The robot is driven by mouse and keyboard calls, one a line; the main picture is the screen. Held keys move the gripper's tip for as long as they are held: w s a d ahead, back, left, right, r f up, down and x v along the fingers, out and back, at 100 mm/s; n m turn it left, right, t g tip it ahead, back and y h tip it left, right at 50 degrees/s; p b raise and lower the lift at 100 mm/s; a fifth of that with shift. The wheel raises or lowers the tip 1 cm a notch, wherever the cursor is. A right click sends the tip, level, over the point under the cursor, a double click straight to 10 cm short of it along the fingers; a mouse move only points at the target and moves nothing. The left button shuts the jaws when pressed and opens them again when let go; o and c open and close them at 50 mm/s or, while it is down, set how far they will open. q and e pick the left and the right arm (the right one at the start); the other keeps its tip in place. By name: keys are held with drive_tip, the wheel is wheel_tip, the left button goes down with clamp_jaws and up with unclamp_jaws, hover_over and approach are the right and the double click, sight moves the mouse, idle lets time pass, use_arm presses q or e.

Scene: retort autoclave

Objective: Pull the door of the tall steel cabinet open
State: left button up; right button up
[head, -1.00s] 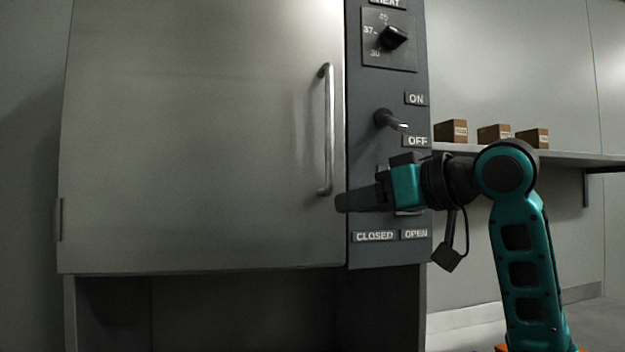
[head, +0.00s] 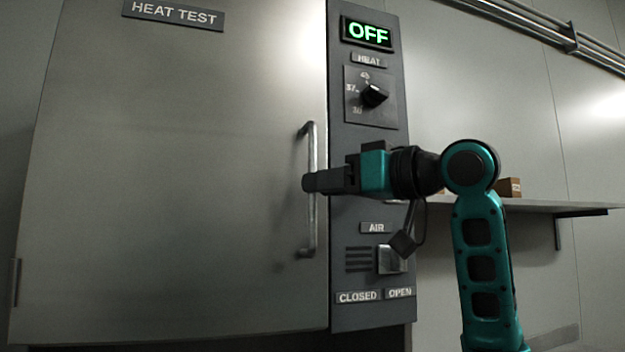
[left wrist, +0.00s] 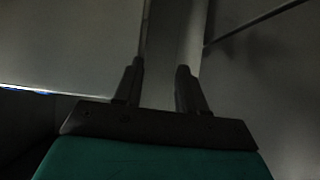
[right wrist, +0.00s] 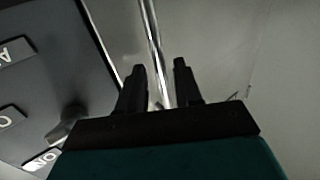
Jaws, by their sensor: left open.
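The tall steel cabinet's door (head: 170,180) is a wide grey panel that looks shut against the dark control panel (head: 368,215). Its vertical bar handle (head: 309,232) is near the door's right edge. My right gripper (head: 308,182) is at the handle's middle and its fingers hide part of the bar. In the right wrist view the handle (right wrist: 152,40) runs down between the spread fingers (right wrist: 158,82), with a gap on both sides. My left gripper is outside the head view; its fingers (left wrist: 160,85) are apart and empty in the left wrist view.
The control panel carries a green OFF display (head: 367,33), a heat knob (head: 374,95) and an air switch (head: 391,260). A wall shelf (head: 520,206) with a small brown box (head: 510,187) is at the right. Door hinges (head: 15,282) show at the left.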

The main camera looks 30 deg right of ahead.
drive_tip(key=shift+x, duration=1.5)
drive_tip(key=shift+c, duration=0.2)
clamp_jaws()
